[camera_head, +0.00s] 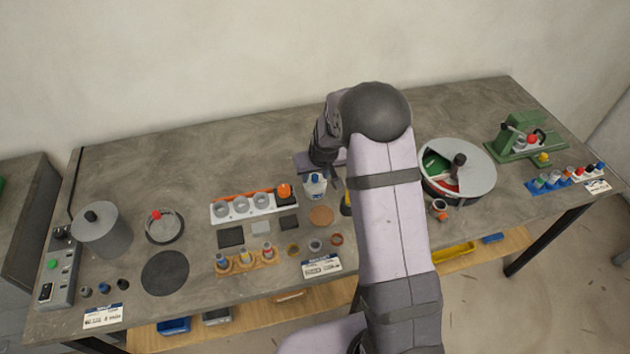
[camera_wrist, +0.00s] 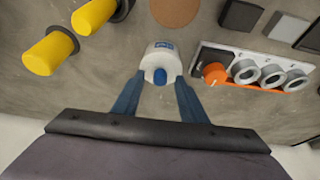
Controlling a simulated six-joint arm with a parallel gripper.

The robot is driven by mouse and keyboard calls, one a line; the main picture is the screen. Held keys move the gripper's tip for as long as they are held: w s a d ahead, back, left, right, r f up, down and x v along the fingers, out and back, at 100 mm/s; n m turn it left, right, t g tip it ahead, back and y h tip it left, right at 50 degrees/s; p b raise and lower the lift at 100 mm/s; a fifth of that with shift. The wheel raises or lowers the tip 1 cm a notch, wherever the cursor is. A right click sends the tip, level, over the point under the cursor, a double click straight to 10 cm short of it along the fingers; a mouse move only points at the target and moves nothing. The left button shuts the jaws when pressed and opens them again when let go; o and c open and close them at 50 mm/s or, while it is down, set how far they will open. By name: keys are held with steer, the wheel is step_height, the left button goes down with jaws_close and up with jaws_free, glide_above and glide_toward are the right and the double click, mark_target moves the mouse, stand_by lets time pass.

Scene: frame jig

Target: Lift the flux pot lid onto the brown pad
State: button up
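The flux pot (camera_head: 314,188) is a small white jar with a blue top, standing near the middle of the bench; it also shows in the wrist view (camera_wrist: 160,52). The blue knob of its lid (camera_wrist: 159,76) faces my camera. The brown pad (camera_head: 321,216) is a flat round disc just in front of the pot, and its edge shows at the top of the wrist view (camera_wrist: 174,9). My gripper (camera_wrist: 160,80) is open, its two blue fingers on either side of the knob with gaps visible.
A white holder with grey rings (camera_head: 240,207) and an orange knob (camera_head: 284,191) stands left of the pot. Yellow-handled pieces (camera_wrist: 50,52) stand on its other side. Dark square pads (camera_head: 231,237) lie nearby. A round divided tray (camera_head: 458,170) is right of my arm.

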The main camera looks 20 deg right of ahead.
mark_target(316, 178)
jaws_close()
step_height(316, 178, up, 12)
steer(key=b, duration=0.1)
steer(key=shift+f+b, duration=0.2)
steer(key=shift+b, duration=0.1)
stand_by(0.7)
steer(key=shift+b, duration=0.45)
steer(key=s+f, duration=0.9)
steer(key=shift+a+b, duration=0.25)
steer(key=shift+b, duration=0.05)
